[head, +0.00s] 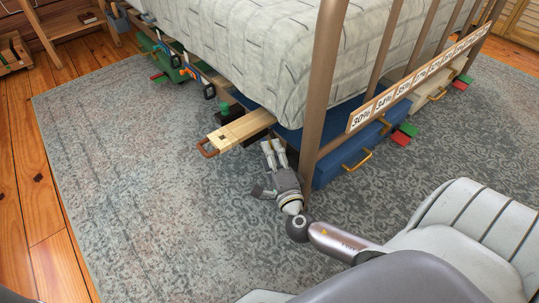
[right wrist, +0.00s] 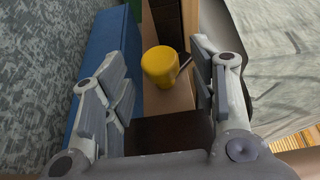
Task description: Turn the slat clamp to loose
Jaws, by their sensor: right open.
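In the right wrist view a yellow knob (right wrist: 158,66) with a small dark lever on its right side stands on a pale wooden surface; it looks like the slat clamp. I cannot read its setting. My right gripper (head: 272,146) is beside the bed's near corner post, low over the rug, pointing under the bed edge. In the right wrist view my right gripper (right wrist: 158,72) is open, with the knob between and just beyond its fingers, apparently untouched. In the head view the yellow knob is hidden. My left gripper is not in view.
A wooden slat (head: 245,127) with a brown handle juts from under the bed; a green knob (head: 225,107) stands behind it. A blue drawer (head: 335,170) with brass handles and the bed post (head: 322,80) are close on the right. The rug (head: 130,190) is clear to the left.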

